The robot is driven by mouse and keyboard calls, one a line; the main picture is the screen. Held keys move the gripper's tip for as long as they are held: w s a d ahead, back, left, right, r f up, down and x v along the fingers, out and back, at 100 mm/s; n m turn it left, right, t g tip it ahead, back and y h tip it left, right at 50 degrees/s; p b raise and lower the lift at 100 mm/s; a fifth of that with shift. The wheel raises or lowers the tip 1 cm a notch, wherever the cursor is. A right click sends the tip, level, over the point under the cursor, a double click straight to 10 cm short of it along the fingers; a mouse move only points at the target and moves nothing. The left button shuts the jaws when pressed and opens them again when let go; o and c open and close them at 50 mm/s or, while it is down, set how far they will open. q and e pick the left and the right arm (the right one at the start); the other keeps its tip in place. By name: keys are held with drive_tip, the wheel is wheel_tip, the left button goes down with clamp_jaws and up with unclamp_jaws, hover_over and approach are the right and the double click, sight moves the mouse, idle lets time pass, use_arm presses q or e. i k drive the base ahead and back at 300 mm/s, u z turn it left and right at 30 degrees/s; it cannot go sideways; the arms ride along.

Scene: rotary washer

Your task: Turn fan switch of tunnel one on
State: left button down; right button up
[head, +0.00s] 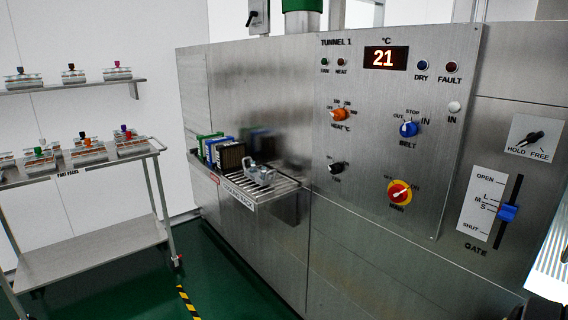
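The Tunnel 1 panel (395,260) is a steel plate on the front of the machine, right of centre. The fan switch (337,168) is a small black knob at its lower left; the label under it is too small to read surely. A small dark green fan lamp (325,62) sits at the panel's top left and does not look brightly lit.
Near the switch are the orange heat knob (339,114), blue belt knob (408,129) and red-yellow main switch (399,192). A roller shelf (285,187) juts out left of the panel. A cart (100,245) stands at left. A blue gate lever (508,212) is at right.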

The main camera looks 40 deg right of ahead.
sight(335, 168)
drive_tip(key=u, duration=0.05)
drive_tip(key=i, duration=1.95)
drive_tip(key=z, duration=1.55)
drive_tip(key=i, duration=1.1)
drive_tip(key=z, duration=1.15)
